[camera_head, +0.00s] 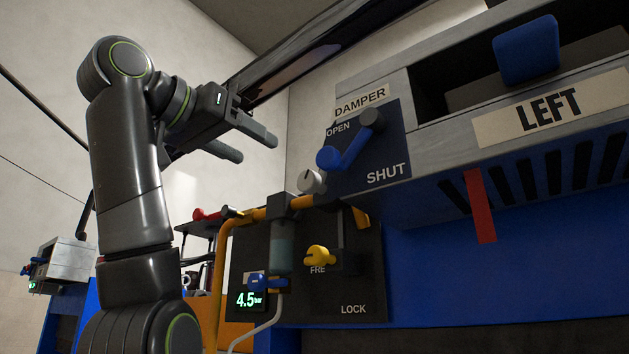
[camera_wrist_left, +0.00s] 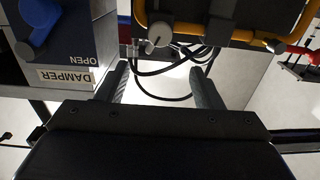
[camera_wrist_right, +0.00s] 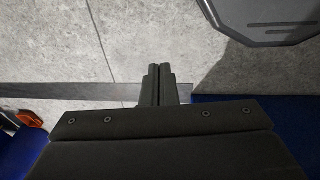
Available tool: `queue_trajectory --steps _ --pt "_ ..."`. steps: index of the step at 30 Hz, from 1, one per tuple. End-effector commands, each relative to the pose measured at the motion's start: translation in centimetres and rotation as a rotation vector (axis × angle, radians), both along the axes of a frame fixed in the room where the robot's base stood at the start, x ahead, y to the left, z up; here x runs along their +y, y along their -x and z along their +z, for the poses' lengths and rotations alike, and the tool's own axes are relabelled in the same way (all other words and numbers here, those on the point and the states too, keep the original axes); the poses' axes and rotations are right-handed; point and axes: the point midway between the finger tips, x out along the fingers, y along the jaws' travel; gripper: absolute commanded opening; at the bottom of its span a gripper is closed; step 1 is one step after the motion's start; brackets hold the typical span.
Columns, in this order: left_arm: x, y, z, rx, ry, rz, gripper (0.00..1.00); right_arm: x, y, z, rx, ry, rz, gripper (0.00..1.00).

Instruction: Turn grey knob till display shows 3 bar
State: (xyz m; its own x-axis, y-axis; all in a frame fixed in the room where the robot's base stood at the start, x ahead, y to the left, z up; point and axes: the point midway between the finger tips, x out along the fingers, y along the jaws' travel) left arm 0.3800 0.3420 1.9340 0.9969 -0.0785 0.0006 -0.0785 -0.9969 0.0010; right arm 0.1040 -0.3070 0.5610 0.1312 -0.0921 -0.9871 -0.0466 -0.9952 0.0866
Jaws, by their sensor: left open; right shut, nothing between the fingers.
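The grey knob (camera_head: 311,181) sits on top of the regulator block, just left of the damper panel, with a dark pointer mark on its face. It also shows in the left wrist view (camera_wrist_left: 158,38), beyond the fingers near the top. The display (camera_head: 249,299) below it reads 4.5 bar. My left gripper (camera_head: 258,148) is open and empty, up and to the left of the grey knob and apart from it. My right gripper (camera_wrist_right: 160,78) is shut and empty over a grey tiled floor, out of the head view.
Right of the knob is the damper panel (camera_head: 393,148) with a blue lever (camera_head: 345,152). Below are a yellow knob (camera_head: 319,256) on the lock panel and an orange pipe (camera_head: 222,262). A red tag (camera_head: 480,205) hangs at right. Open air lies around my left fingers.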

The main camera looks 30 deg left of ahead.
Motion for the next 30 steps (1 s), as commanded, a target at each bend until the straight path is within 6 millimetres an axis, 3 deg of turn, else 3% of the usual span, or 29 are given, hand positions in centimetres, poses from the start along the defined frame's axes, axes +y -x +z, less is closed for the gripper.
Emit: queue_trajectory --steps 3,8,19,24,30 --pt "-0.2 -2.6 0.3 0.005 -0.001 0.002 0.60 0.0 2.8 1.2 0.040 0.000 -0.008 0.00" --pt "-0.5 -6.2 0.4 0.007 -0.003 0.001 0.60 0.1 4.6 2.6 0.066 -0.001 -0.013 0.00" --pt "-1.1 -13.4 0.3 0.004 -0.002 0.000 0.60 0.0 0.1 6.2 0.000 0.000 -0.001 0.00" --pt "-1.2 -15.1 0.2 0.002 -0.002 0.000 0.60 0.1 0.9 6.8 0.012 -0.001 -0.003 0.00" --pt "-1.3 -15.7 0.0 0.000 -0.001 0.000 0.60 0.1 2.8 6.8 0.039 -0.002 -0.009 0.00"
